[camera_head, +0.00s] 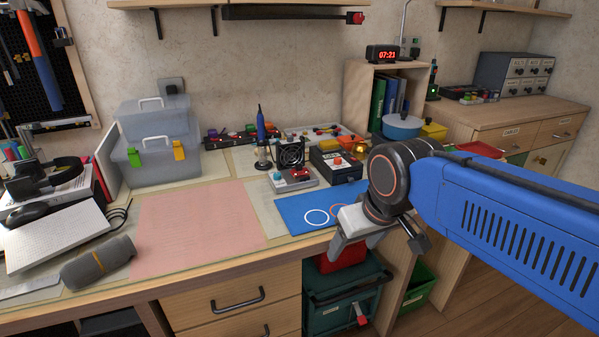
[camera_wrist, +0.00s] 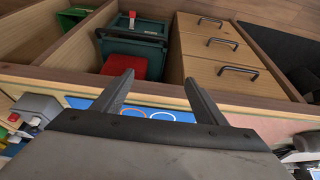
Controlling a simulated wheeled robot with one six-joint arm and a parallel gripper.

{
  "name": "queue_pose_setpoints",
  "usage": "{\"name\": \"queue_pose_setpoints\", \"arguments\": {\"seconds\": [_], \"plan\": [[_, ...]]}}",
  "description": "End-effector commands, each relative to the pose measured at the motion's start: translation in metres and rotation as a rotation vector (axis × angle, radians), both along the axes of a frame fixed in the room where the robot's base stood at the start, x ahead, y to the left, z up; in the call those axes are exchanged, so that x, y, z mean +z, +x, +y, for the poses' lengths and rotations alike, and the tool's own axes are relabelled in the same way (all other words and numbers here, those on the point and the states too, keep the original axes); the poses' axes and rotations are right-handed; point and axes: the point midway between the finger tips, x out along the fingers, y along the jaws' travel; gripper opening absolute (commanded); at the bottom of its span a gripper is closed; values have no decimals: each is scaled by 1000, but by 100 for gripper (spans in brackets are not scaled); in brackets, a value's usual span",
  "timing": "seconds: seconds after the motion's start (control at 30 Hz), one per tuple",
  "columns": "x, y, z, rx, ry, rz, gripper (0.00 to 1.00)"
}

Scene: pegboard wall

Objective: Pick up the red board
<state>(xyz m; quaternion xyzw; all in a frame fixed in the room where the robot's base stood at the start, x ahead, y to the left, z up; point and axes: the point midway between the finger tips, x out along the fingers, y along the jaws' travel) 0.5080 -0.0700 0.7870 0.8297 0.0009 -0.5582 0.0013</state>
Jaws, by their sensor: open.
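No thing in view is clearly a red board. A flat-topped red thing (camera_head: 342,256) sits under the desk on a dark green toolbox (camera_head: 338,312); it also shows in the wrist view (camera_wrist: 126,67). My gripper hides part of it in both views. Another flat red thing (camera_head: 480,149) lies at the right, by the side counter, partly behind my arm. My gripper (camera_head: 354,252) is open and empty at the desk's front edge, above the toolbox. In the wrist view its two fingers (camera_wrist: 160,78) are spread apart, with the first red thing beyond the left finger.
A blue mat (camera_head: 293,208) with printed circles and a pink mat (camera_head: 195,226) lie on the desk.

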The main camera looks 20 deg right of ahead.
Motion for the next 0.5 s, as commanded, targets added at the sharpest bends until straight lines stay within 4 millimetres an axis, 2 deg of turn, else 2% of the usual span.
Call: {"name": "queue_pose_setpoints", "arguments": {"seconds": [0.2, 0.5], "plan": [[57, 53, 0, -1, 0, 71, 66], [123, 130, 1, -2, 0, 170, 66]]}}
